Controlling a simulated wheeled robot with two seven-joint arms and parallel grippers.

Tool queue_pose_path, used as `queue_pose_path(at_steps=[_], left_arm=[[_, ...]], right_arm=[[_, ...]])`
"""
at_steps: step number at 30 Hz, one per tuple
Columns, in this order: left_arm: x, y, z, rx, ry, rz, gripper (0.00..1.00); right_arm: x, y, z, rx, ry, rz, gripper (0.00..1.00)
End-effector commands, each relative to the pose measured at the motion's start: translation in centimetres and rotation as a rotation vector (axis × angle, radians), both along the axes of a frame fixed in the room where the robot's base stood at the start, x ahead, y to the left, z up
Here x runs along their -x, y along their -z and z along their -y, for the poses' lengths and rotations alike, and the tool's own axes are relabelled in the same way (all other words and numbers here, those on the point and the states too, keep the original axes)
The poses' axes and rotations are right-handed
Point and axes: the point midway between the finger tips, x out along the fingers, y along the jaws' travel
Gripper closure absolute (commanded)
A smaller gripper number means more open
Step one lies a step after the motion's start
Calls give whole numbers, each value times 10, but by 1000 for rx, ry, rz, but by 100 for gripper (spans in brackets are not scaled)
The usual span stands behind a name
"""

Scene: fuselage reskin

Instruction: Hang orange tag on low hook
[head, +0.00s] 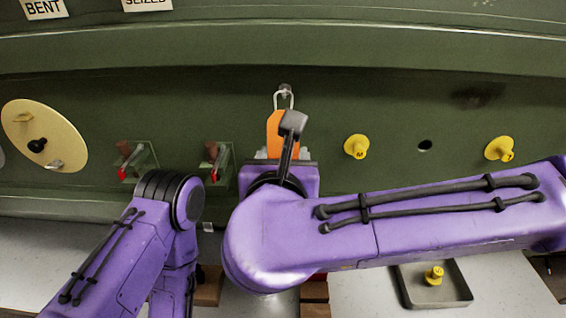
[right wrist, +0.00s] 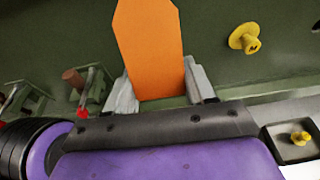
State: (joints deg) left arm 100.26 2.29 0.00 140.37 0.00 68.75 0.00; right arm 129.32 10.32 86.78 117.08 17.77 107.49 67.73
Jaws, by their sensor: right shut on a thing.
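The orange tag (head: 274,126) is upright in front of the green panel, with a pale loop (head: 283,98) at its top. The loop is at a small dark hook (head: 284,88) on the panel; whether it is around the hook or just in front of it I cannot tell. My right gripper (right wrist: 160,92) is shut on the tag's lower part, which fills the space between its fingers in the right wrist view. The tag's top is cut off there. My left arm shows at lower left in the head view, but its gripper is not visible.
Two red-tipped levers (head: 128,165) (head: 214,165) on brackets stick out left of the tag. Yellow plugs (head: 357,146) (head: 499,149) and an open hole (head: 425,146) are to the right. A grey tray (head: 408,291) holds a yellow plug (head: 434,276). A round cream cover (head: 62,125) is at far left.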

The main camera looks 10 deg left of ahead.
Motion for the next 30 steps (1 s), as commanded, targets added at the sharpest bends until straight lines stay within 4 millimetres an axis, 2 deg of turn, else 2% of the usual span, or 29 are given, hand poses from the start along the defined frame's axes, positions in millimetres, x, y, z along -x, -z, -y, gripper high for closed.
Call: queue_pose_path(at_steps=[13, 18, 30], left_arm=[[0, -8, 0, 0, 0, 0, 20], [0, 2, 0, 0, 0, 0, 20], [0, 7, 0, 0, 0, 0, 20]], right_arm=[[-31, 2, -6, -1, 1, -1, 74], [-40, 12, -8, -1, 0, -1, 74], [-45, 15, -9, -1, 1, 0, 74]])
